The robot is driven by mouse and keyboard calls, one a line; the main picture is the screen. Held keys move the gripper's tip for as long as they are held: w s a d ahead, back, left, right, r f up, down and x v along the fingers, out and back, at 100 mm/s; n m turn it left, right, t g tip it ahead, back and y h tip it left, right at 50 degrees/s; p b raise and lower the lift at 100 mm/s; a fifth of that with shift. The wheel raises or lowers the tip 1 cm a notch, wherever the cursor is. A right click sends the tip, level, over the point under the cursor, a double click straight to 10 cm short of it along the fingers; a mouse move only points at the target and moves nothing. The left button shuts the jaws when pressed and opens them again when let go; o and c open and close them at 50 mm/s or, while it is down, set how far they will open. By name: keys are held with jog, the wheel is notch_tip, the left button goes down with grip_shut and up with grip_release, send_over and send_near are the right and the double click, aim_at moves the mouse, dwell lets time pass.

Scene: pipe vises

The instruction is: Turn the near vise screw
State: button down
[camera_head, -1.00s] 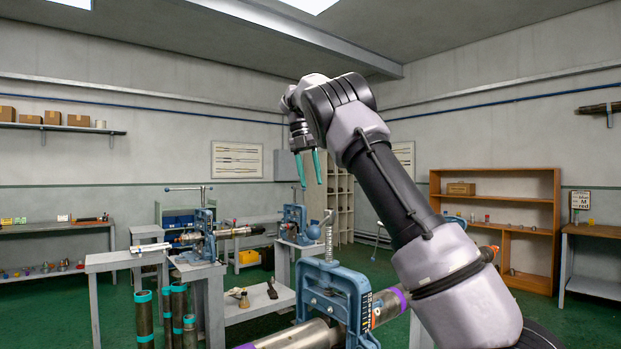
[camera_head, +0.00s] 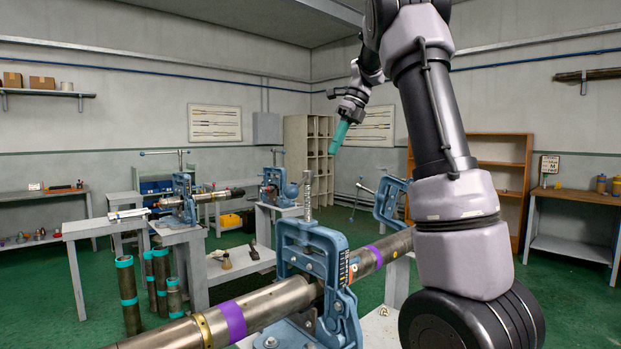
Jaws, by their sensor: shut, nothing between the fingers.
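The near vise (camera_head: 312,255) is a blue frame clamped around a long metal pipe (camera_head: 262,308) with purple bands. Its threaded screw (camera_head: 308,190) stands upright from the top of the frame. My gripper (camera_head: 338,137) has teal fingers that look closed together, with nothing between them. It hangs above and slightly right of the screw in the picture, apart from it. My arm hides part of the pipe's right side and part of another blue vise (camera_head: 388,200) behind.
More blue vises stand on benches behind, one at left (camera_head: 184,196) and one in the middle (camera_head: 276,186). Teal-banded pipes (camera_head: 128,295) stand upright at left. A wooden shelf (camera_head: 497,180) and a workbench (camera_head: 575,197) are at right. Green floor is open at right.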

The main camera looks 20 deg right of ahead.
aim_at(300, 183)
jog(key=s+d+n+t+y, duration=0.2)
jog(key=s+n, duration=0.2)
jog(key=n, duration=0.2)
jog(key=w+a+r+x, duration=0.1)
jog(key=a+x, duration=0.1)
jog(key=x, duration=1.1)
jog(key=shift+w+r, duration=0.15)
jog(key=shift+r, duration=0.15)
jog(key=shift+w+a+m+t, duration=0.1)
jog(key=shift+a+m+t, duration=0.4)
jog(key=shift+a+m, duration=0.15)
jog(key=w+a+m+t+h, duration=0.1)
jog(key=w+a+m, duration=0.3)
jog(key=a, duration=0.5)
jog(key=shift+w+t+h, duration=0.4)
jog(key=shift+w+t, duration=0.3)
jog(key=shift+w, duration=0.4)
